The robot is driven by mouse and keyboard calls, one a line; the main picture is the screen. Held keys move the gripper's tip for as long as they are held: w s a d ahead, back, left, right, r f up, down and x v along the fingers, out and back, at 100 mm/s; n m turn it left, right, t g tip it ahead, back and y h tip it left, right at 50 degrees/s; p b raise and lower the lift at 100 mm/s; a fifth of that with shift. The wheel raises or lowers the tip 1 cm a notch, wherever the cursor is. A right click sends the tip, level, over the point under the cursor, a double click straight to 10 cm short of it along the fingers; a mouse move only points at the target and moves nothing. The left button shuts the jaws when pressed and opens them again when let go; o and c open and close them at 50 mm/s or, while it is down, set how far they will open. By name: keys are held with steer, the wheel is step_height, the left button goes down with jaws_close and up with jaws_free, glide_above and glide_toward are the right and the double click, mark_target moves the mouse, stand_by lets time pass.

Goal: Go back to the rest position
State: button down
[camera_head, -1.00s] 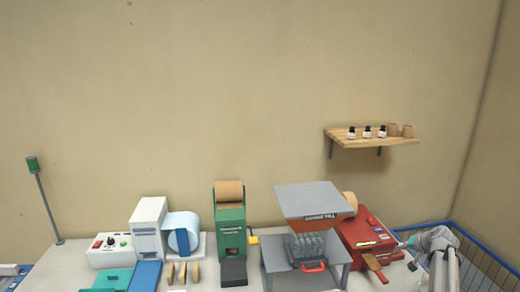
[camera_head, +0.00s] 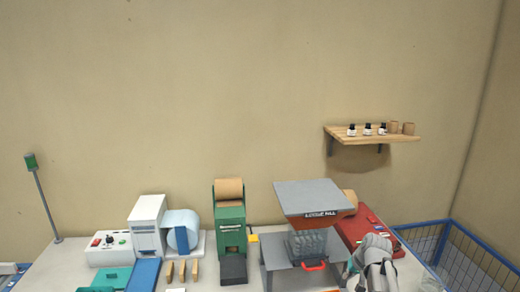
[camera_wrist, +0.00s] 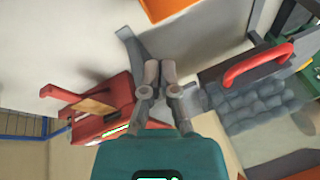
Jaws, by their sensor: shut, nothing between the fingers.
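My gripper (camera_wrist: 160,75) is shut and empty in the wrist view, its two fingers together above the pale tabletop. In the head view my folded arm stands at the lower right, in front of the red machine (camera_head: 360,232), and the fingertips are hard to make out.
A green dispenser (camera_head: 230,232) and a white printer (camera_head: 148,225) stand to the left. A blue wire basket (camera_head: 470,262) is at the right. A wooden shelf (camera_head: 372,140) with small bottles hangs on the wall.

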steer(key=s+a+g, duration=0.1)
steer(key=s+a, duration=0.3)
steer(key=s+a+f+n+g+h, duration=0.1)
steer(key=s+a, duration=0.3)
steer(key=s+a+f+n+g+h+b, duration=0.1)
steer(key=s+a, duration=0.3)
steer(key=shift+s+f, duration=0.15)
steer(key=shift+s, duration=0.15)
steer(key=shift+s+a+g+h, duration=0.3)
steer(key=shift+s, duration=0.25)
stand_by(2.2)
